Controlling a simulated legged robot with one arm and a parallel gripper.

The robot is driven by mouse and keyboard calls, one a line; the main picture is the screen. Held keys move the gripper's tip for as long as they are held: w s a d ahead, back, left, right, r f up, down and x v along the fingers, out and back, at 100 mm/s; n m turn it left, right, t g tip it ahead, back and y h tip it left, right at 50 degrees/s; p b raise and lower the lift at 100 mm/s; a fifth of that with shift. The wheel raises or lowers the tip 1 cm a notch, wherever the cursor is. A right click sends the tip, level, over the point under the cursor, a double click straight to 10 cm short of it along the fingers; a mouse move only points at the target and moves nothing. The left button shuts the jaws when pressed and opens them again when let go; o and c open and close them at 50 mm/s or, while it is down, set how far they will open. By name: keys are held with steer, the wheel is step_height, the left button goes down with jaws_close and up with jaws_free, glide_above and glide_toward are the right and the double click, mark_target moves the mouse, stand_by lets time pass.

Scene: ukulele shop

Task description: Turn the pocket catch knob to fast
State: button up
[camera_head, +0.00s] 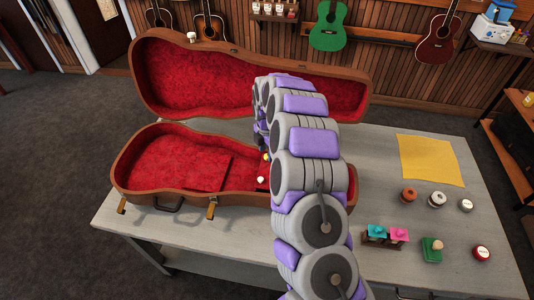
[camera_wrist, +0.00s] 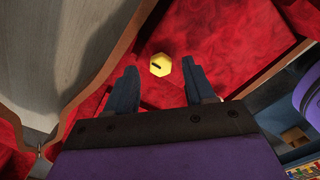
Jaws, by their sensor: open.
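The open ukulele case (camera_head: 160,205) lies on the grey table, with red plush lining and its lid tipped back. A small yellow six-sided knob (camera_wrist: 161,65) sits on red lining in the wrist view, with a short dark mark running roughly across it. I take it as the pocket catch knob; no lettering is legible. In the head view a small yellow spot (camera_head: 266,156) shows beside my arm. My gripper (camera_wrist: 159,68) is open, its two dark fingers on either side of the knob, apart from it. My arm hides part of the case and the gripper in the head view.
The raised lid (camera_head: 185,80) stands behind my arm. On the table's (camera_head: 400,225) right are a yellow cloth (camera_head: 429,160), several small round tins, a green box (camera_head: 432,250) and a rack with teal and pink pieces (camera_head: 386,236). The left floor is clear.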

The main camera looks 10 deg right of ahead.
steer(key=shift+f, duration=0.65)
steer(key=shift+c, duration=0.4)
jaws_close()
